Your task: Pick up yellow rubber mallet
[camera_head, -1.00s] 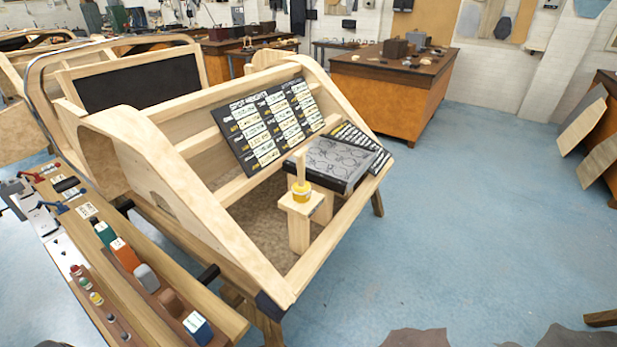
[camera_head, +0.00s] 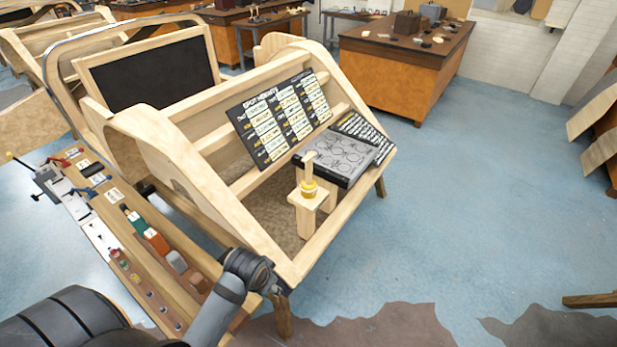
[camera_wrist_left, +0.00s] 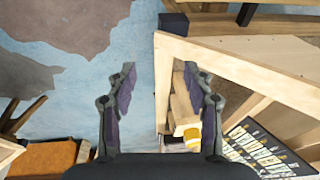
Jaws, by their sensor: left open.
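The yellow rubber mallet (camera_head: 309,187) stands upright, head down and pale handle up, on a small wooden stand (camera_head: 307,204) inside the front of the wooden bodyframe (camera_head: 205,190). In the left wrist view the mallet (camera_wrist_left: 192,134) is partly in sight beside the right-hand finger, apart from it. My left gripper (camera_wrist_left: 160,72) is open and empty, its two dark fingers spread with floor and frame edge seen between them. In the head view my left arm reaches in from the lower left to the frame's near corner; its fingers cannot be made out there.
A dark lettered board (camera_head: 282,118) and a black box with drawings (camera_head: 337,160) lie behind the mallet. A bench of tools and blocks (camera_head: 130,225) runs along the left.

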